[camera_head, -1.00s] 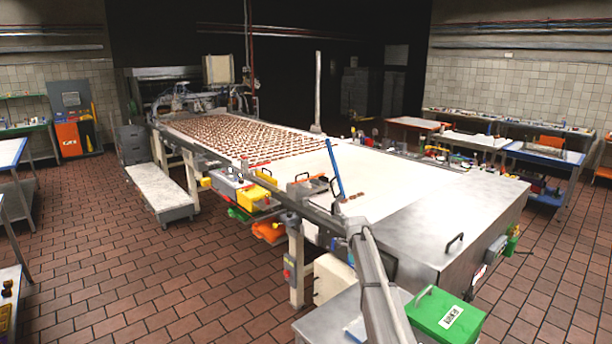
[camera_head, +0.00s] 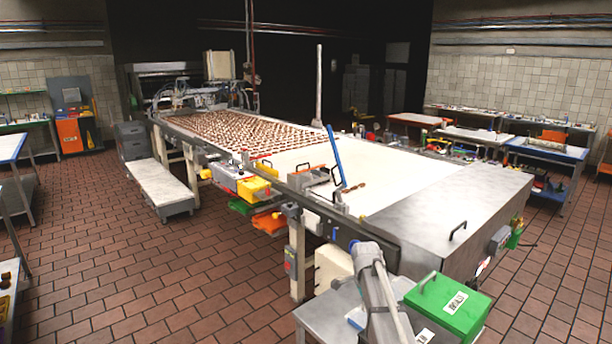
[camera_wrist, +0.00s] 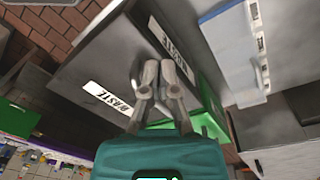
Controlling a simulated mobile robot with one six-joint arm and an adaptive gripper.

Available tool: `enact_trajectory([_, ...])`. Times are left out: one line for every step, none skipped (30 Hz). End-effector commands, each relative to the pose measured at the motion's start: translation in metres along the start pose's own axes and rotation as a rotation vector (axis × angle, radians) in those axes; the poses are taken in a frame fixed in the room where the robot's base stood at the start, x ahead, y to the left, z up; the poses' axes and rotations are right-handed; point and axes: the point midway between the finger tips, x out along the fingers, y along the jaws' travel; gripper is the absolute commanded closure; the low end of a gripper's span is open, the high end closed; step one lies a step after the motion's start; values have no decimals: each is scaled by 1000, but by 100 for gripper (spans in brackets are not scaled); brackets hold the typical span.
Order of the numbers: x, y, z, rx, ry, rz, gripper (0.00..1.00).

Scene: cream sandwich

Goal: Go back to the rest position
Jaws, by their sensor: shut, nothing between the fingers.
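My gripper (camera_wrist: 158,66) shows in the wrist view with its two grey fingers close together, shut and empty. Below the fingers is a grey surface (camera_wrist: 95,55) with white printed labels, and a green item (camera_wrist: 205,124) lies partly behind the fingers. In the head view my arm stands over the small grey table at the bottom centre, left of the green box (camera_head: 448,305) with a white label. The gripper itself cannot be made out there.
The long conveyor (camera_head: 400,188) carries rows of brown biscuits at its far end. A blue-handled tool (camera_head: 335,158) leans up from its near side. A metal cover (camera_head: 450,215) lies close behind my arm. Tiled floor (camera_head: 150,270) is open on the left.

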Motion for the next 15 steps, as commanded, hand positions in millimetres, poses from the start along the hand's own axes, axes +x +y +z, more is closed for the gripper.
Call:
enact_trajectory([12,18,4,-65,-2,-3,100])
enact_trajectory([16,24,5,-108,-3,-6,100])
enact_trajectory([20,33,7,-166,-4,-8,100])
enact_trajectory([24,40,8,-210,-5,-10,100])
enact_trajectory([27,46,10,-252,-6,-12,100])
enact_trajectory([32,55,11,-310,-6,-15,100])
enact_trajectory([35,62,13,-353,-7,-17,100])
enact_trajectory([39,68,14,-396,-7,-19,100])
enact_trajectory([44,77,16,-453,-8,-22,100])
enact_trajectory([47,84,17,-497,-8,-25,100])
enact_trajectory([50,90,19,-539,-8,-27,100])
enact_trajectory([55,99,21,-597,-8,-30,100])
enact_trajectory([59,106,22,-640,-8,-33,100])
enact_trajectory([62,113,23,-684,-8,-36,100])
enact_trajectory([67,121,25,-741,-8,-39,100])
